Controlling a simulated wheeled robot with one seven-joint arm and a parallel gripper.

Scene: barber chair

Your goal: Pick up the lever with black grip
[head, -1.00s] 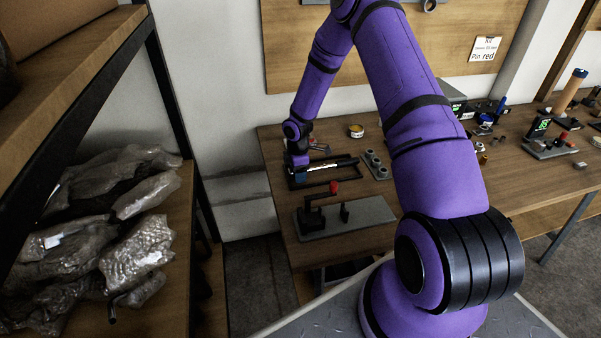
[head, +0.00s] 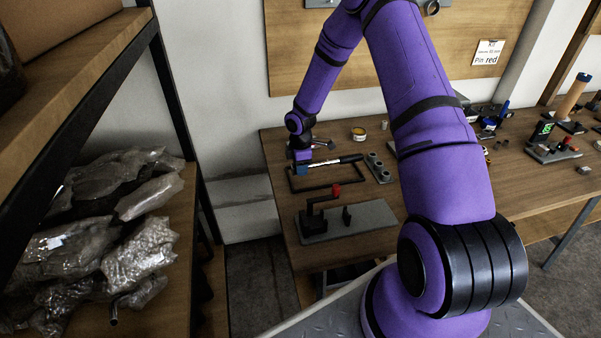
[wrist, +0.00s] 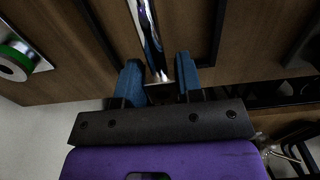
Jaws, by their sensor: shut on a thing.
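The lever is a shiny silver rod with a black grip (head: 350,158) at its right end in the head view. My gripper (head: 301,169) is shut on the silver end of the lever, at the left side of the table. In the wrist view, the chrome rod (wrist: 148,35) runs up from between the blue fingertips of my gripper (wrist: 158,82). The black grip is not visible there. The lever appears held above a black rectangular frame (head: 318,188) on the table.
A grey block with round holes (head: 377,168) is to the right, with a yellow tin (head: 358,134) behind. A shelf with plastic-wrapped bundles (head: 110,215) is at left.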

